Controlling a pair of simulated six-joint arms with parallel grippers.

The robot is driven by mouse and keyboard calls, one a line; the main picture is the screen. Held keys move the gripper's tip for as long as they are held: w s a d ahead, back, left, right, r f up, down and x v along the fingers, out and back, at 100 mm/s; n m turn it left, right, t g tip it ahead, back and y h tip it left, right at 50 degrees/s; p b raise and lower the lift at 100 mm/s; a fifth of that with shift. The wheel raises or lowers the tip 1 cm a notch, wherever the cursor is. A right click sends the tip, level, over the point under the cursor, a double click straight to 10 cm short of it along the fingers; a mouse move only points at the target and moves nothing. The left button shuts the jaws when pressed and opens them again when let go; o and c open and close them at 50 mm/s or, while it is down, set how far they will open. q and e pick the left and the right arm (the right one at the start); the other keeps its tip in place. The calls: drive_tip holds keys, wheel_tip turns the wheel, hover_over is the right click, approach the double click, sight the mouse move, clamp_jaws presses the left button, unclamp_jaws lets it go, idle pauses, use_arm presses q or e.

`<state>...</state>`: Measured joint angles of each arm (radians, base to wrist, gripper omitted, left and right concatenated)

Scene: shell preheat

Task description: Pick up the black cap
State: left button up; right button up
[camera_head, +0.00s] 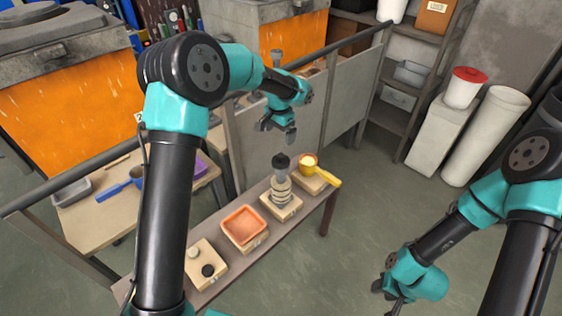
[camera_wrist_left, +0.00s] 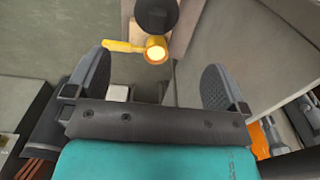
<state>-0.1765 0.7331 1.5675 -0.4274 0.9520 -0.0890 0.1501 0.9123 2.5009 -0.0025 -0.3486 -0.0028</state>
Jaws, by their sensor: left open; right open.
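In the left wrist view the black round top (camera_wrist_left: 156,14) shows at the upper edge, partly cut off. My left gripper (camera_head: 277,128) is open and empty, above and apart from the cap. Its two spread fingers (camera_wrist_left: 155,82) show in the left wrist view with nothing between them. My right gripper (camera_head: 386,292) is open, low at the right, away from the bench.
A yellow cup with a handle (camera_head: 309,167) stands right of the bottle. An orange tray (camera_head: 244,226) and a board with a small black round piece (camera_head: 208,270) lie to the left. A grey panel (camera_head: 290,118) stands behind the bench.

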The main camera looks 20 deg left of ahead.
sight(281, 155)
use_arm(q)
wheel_tip(281, 155, down, 8)
drive_tip(key=shift+r, duration=0.1)
idle(0.4)
drive_tip(key=f, duration=0.5)
drive_tip(key=shift+d+f, duration=0.1)
drive_tip(key=shift+d, duration=0.2)
drive_tip(key=shift+c, duration=0.5)
drive_tip(key=c, duration=0.8)
